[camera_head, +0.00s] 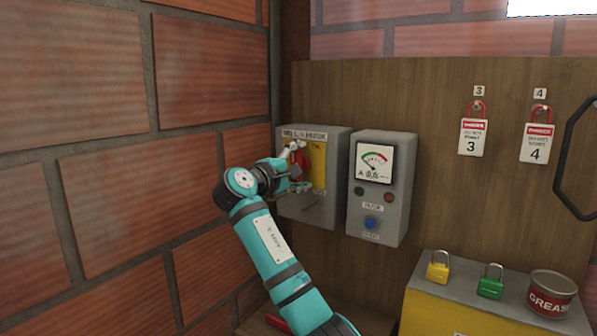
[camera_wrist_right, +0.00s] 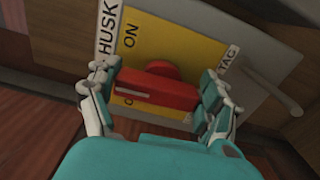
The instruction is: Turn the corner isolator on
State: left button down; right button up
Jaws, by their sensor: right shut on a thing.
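The corner isolator (camera_head: 335,165) is a grey box on the wooden board beside the brick corner, with a yellow plate and a red handle (camera_head: 303,158). My right gripper (camera_head: 293,167) is at the front of it, shut on the handle. In the right wrist view the red handle (camera_wrist_right: 160,92) lies crosswise between the two fingers (camera_wrist_right: 158,88), one at each end. The yellow plate (camera_wrist_right: 185,45) behind it shows "ON" at the upper left; other lettering is partly hidden by the handle and fingers. My left gripper is not in view.
A grey meter box (camera_head: 380,190) with a dial and a blue button stands close to the right. Lockout tags (camera_head: 472,137) hang further right. A yellow box (camera_head: 440,310) below carries padlocks and a grease tin (camera_head: 551,293). The brick wall (camera_head: 110,190) is close on the left.

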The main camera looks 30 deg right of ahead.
jog(key=shift+f+m, duration=0.1)
jog(key=shift+m, duration=0.2)
dwell(0.4)
jog(key=o, duration=1.1)
jog(key=v, duration=1.2)
